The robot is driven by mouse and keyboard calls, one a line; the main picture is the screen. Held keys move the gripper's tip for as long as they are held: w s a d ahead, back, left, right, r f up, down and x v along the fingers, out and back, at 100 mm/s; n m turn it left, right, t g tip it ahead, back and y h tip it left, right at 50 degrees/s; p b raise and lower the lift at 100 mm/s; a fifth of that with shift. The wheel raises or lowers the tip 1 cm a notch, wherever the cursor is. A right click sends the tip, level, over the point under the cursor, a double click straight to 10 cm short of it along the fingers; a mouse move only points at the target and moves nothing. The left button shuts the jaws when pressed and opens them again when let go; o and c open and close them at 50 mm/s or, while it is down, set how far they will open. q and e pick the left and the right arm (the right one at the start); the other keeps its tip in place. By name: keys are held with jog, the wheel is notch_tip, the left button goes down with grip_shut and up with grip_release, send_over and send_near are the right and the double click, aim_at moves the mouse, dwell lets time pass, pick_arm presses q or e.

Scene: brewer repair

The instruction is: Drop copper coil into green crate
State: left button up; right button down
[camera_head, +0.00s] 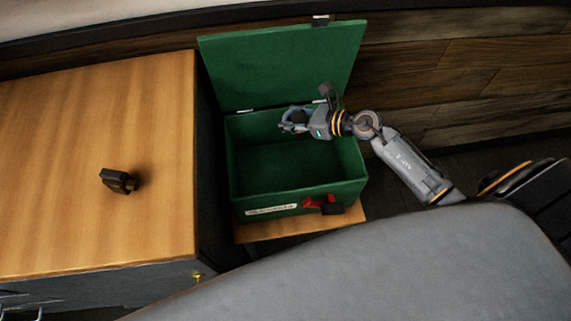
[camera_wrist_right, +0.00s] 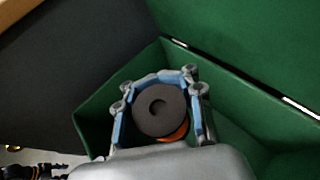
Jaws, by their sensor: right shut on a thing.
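The green crate (camera_head: 300,193) stands with its lid (camera_head: 285,62) open and tilted back; its inside looks empty in the head view. My right gripper (camera_head: 288,121) is over the crate's opening, towards its back left. In the right wrist view the right gripper (camera_wrist_right: 158,100) is shut on the copper coil, a spool with a dark grey round end (camera_wrist_right: 160,109) and an orange-copper edge (camera_wrist_right: 176,135). The crate's green wall (camera_wrist_right: 95,115) shows around and below the coil.
A wooden-topped cabinet (camera_head: 95,225) stands left of the crate, with a small dark object (camera_head: 118,181) on its top. A red and black latch (camera_head: 324,204) is on the crate's front. The crate rests on a low wooden surface (camera_head: 290,226).

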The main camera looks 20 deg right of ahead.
notch_tip(320, 180, down, 4)
jog(key=b, duration=0.2)
jog(key=shift+r+b, duration=0.15)
jog(key=shift+b, duration=0.15)
jog(key=c, duration=0.8)
grip_release()
jog(key=v, duration=1.2)
